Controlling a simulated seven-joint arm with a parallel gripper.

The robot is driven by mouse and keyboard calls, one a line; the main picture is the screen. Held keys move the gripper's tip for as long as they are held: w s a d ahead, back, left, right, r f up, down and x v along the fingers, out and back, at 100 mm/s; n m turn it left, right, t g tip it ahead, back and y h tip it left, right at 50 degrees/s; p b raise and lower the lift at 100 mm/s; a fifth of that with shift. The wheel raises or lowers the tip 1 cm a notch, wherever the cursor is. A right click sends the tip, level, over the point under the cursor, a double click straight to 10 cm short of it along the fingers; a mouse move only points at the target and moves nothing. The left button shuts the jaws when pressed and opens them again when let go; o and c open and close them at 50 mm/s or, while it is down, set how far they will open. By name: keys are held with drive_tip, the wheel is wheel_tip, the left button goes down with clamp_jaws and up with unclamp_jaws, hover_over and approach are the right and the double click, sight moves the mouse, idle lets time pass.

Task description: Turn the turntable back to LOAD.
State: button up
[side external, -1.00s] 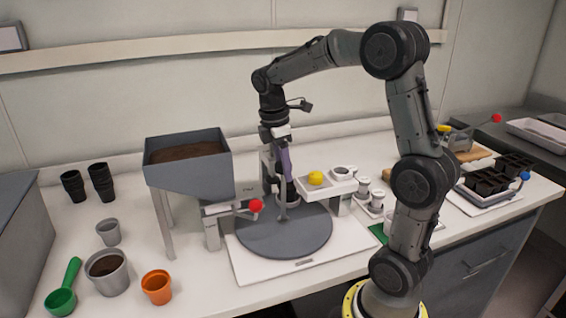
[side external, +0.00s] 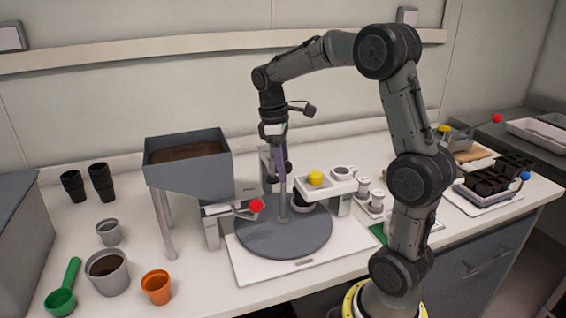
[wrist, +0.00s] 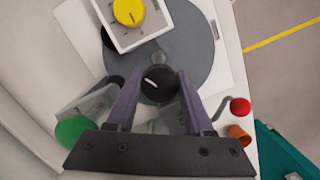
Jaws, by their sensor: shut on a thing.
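The turntable is a grey disc (side external: 255,237) on a white base plate (side external: 303,263). It also shows below my fingers in the wrist view (wrist: 196,42). A thin grey post (side external: 283,195) rises from its middle, topped by a round black knob with a white mark (wrist: 158,84). My gripper (side external: 282,160) points down over the post, its purple fingers shut on the knob from both sides. A dark pot (side external: 299,203) stands on the disc, partly hidden beside the white bridge. I cannot read any LOAD mark.
A soil hopper (side external: 185,165) and a lever with a red ball (side external: 256,205) stand left of the disc. A white bridge with a yellow knob (side external: 316,179) overhangs its right side. An orange pot (side external: 156,286) and grey pot (side external: 107,272) stand at front left.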

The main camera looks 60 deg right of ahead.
drive_tip(key=m, duration=0.6)
drive_tip(key=shift+y, duration=0.4)
drive_tip(key=m, duration=0.3)
drive_tip(key=m+y, duration=0.1)
drive_tip(key=m, duration=0.2)
drive_tip(key=shift+t, duration=0.3)
